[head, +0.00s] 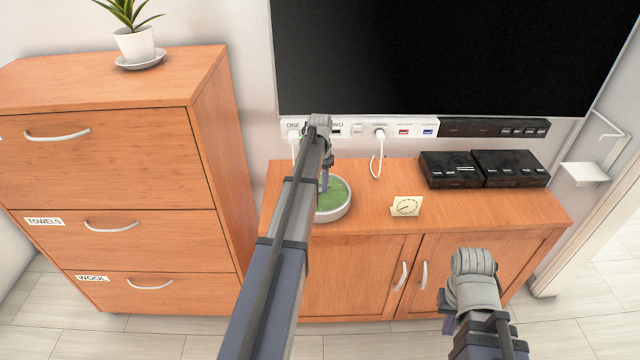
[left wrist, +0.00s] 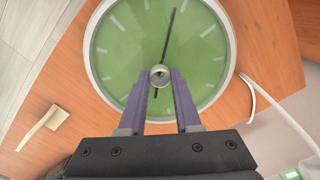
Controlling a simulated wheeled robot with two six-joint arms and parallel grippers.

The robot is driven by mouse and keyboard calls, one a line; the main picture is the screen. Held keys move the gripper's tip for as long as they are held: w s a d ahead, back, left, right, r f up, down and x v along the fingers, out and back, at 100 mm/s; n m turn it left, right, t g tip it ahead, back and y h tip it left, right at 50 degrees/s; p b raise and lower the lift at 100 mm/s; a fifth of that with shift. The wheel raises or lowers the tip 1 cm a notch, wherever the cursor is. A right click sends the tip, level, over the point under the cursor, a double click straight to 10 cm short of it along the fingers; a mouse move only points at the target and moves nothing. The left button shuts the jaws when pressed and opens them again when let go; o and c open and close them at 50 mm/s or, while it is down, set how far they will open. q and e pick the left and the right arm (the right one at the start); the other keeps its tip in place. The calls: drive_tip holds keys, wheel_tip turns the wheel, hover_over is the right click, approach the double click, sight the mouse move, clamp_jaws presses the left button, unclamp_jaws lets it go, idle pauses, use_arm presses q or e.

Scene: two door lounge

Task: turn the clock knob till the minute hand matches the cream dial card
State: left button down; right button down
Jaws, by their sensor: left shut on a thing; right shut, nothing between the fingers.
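The clock (head: 335,213) is a round green dial with a white rim, lying face up on the low wooden cabinet. In the left wrist view, the clock dial (left wrist: 125,55) has white ticks and one long black minute hand (left wrist: 171,30), pointing up and slightly right. My left gripper (head: 326,188) is over the dial. Its purple fingers (left wrist: 160,80) are shut on the round knob (left wrist: 160,74) at the dial's centre. The cream dial card (head: 407,207) stands right of the clock; its drawn hand seems to point left and slightly down. My right gripper (head: 444,298) is shut and empty, partly hidden, in front of the cabinet.
Two black boxes (head: 485,168) sit at the cabinet's back right. A white socket strip (head: 360,130) with plugged cables runs below the black screen (head: 440,55). A taller drawer unit (head: 120,170) stands left. The cabinet top right of the card is clear.

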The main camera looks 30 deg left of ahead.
sight(320, 186)
use_arm(q)
drive_tip(key=shift+m, duration=0.7)
drive_tip(key=c, duration=0.6)
unclamp_jaws()
wheel_tip(320, 186, up, 8)
drive_tip(key=p, duration=0.8)
drive_tip(key=shift+f, duration=0.15)
